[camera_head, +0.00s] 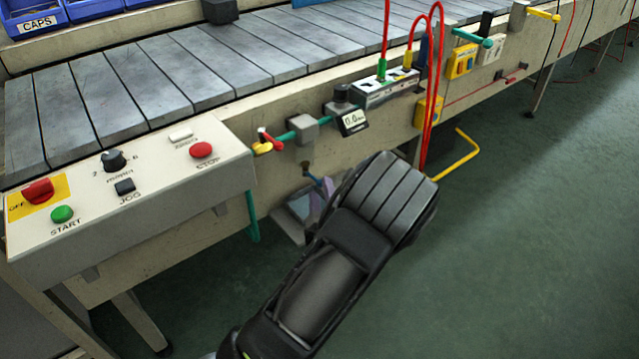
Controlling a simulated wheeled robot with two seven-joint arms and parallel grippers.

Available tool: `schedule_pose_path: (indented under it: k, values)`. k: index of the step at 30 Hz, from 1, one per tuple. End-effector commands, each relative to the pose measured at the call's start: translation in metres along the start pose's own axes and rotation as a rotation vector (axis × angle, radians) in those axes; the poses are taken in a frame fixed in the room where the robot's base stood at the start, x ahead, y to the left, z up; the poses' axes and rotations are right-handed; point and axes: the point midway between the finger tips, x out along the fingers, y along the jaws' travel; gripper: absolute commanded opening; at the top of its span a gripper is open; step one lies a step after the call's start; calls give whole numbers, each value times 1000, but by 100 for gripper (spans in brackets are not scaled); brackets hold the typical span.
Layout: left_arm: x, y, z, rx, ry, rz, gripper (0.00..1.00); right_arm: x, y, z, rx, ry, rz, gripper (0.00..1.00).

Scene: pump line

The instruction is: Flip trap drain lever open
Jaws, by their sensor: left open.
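My left gripper (382,192) is a black ribbed shape in front of the line's side panel, right of centre. I see it from behind, and its fingertips are hidden. No thing shows between its jaws. I cannot tell for sure that this is the trap drain lever. A red-handled lever (270,138) with a yellow end sits higher up to the left. My right gripper is out of view.
A control box (150,225) with buttons stands at the left. A small gauge (352,121), red hoses (428,90), a teal lever (472,38) and a yellow lever (543,14) line the panel. The green floor (520,260) is clear.

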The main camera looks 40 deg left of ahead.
Motion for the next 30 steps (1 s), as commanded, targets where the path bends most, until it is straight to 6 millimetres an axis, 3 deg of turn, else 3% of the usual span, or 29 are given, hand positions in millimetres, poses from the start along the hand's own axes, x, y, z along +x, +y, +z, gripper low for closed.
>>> schedule_pose_path:
  k: [7,18,30]
  values:
    - [34,-1,1,1,0,1,43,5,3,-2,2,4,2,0]
    - [40,0,0,2,-1,0,42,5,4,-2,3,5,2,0]
    - [40,0,0,2,-1,1,9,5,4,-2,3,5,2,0]
